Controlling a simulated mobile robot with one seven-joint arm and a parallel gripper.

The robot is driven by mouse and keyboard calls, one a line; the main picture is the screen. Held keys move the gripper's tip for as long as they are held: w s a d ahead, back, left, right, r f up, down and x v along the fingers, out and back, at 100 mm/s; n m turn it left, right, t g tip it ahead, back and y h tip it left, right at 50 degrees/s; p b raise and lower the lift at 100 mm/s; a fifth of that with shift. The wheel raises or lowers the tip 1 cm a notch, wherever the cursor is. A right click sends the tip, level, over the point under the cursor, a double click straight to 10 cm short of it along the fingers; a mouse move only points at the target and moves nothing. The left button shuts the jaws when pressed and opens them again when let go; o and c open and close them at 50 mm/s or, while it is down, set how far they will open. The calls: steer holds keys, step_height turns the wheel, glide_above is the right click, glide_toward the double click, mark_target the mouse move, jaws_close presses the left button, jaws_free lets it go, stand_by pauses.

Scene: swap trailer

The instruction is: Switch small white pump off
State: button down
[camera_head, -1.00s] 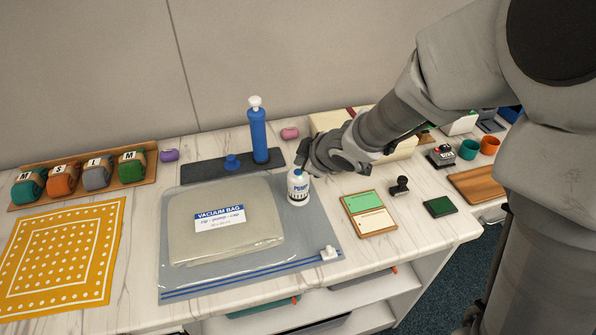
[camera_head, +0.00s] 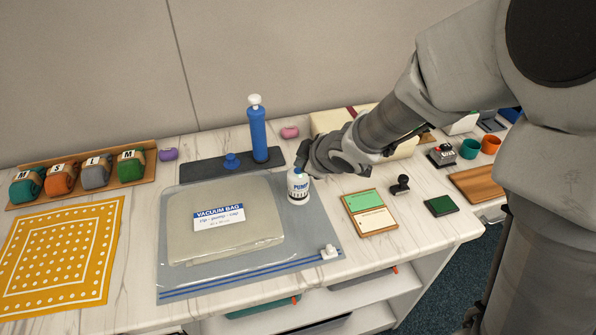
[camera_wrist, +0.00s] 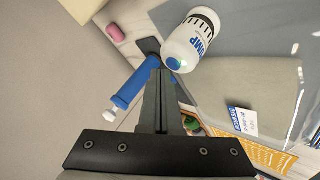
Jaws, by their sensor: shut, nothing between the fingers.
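The small white pump (camera_head: 298,187) stands upright on the right edge of the clear vacuum bag, with dark "PUMP" lettering. In the wrist view the white pump (camera_wrist: 194,42) shows its top, with a round teal-blue button (camera_wrist: 173,63) facing my fingers. My gripper (camera_wrist: 160,72) is shut and empty, its fingertips right beside the button. I cannot tell whether they touch it. In the head view my gripper (camera_head: 303,165) is just above the pump, and its fingertips are partly hidden by the wrist.
The vacuum bag (camera_head: 180,245) lies flat, left of the pump. A tall blue hand pump (camera_head: 258,135) stands on a dark mat (camera_head: 200,172) behind. A green and cream card board (camera_head: 369,212) and a black stamp (camera_head: 400,185) lie to the right.

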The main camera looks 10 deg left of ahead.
steer(key=shift+f+b, duration=0.4)
stand_by(0.5)
steer(key=shift+r, duration=0.1)
steer(key=shift+r+p, duration=0.8)
steer(key=shift+p, duration=0.1)
step_height(320, 180, up, 6)
steer(key=p, duration=0.6)
